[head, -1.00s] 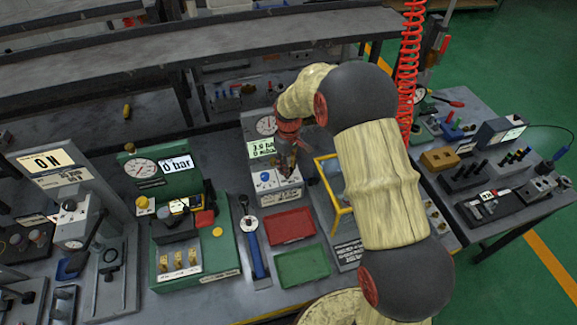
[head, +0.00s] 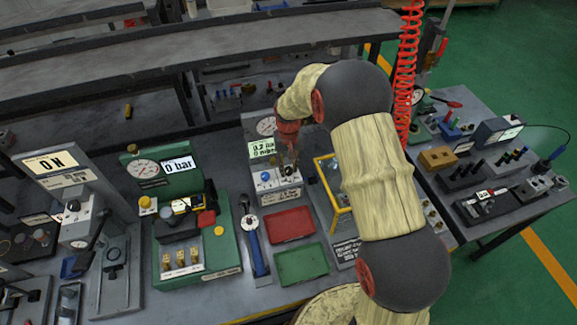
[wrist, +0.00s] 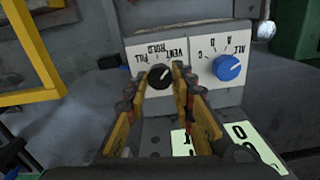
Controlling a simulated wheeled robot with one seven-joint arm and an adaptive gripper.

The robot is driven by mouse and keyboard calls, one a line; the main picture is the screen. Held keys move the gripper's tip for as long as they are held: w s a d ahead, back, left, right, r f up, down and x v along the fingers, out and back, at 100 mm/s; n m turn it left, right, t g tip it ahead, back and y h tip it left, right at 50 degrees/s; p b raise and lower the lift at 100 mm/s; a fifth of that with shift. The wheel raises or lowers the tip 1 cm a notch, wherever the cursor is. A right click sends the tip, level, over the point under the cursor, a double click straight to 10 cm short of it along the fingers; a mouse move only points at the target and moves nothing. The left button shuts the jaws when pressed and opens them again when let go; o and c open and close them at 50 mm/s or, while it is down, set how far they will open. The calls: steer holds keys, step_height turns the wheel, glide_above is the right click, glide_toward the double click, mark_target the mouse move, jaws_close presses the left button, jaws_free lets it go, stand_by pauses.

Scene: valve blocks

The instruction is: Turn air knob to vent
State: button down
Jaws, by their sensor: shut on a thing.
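The black air knob (wrist: 160,76) sits on a white panel marked FILL, HOLD and VENT, upside down in the wrist view. Its pale mark points up and right, toward the VENT word. My gripper (wrist: 160,80) has its fingers on either side of the knob and is shut on it. In the head view my gripper (head: 290,158) reaches down to the panel of the grey gauge block (head: 268,190), partly hiding the knob. The block's display (head: 262,149) seems to read about 0.7 bar above 0 mbar, small to read.
A blue selector knob (wrist: 227,67) is close beside the black one. A yellow frame (head: 333,190) stands just right of the block. Red (head: 290,224) and green (head: 302,265) trays lie in front. A green gauge unit (head: 190,235) is to the left.

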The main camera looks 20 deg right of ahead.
mark_target(289, 169)
stand_by(0.4)
steer(key=c, duration=1.5)
jaws_free()
step_height(289, 169, up, 12)
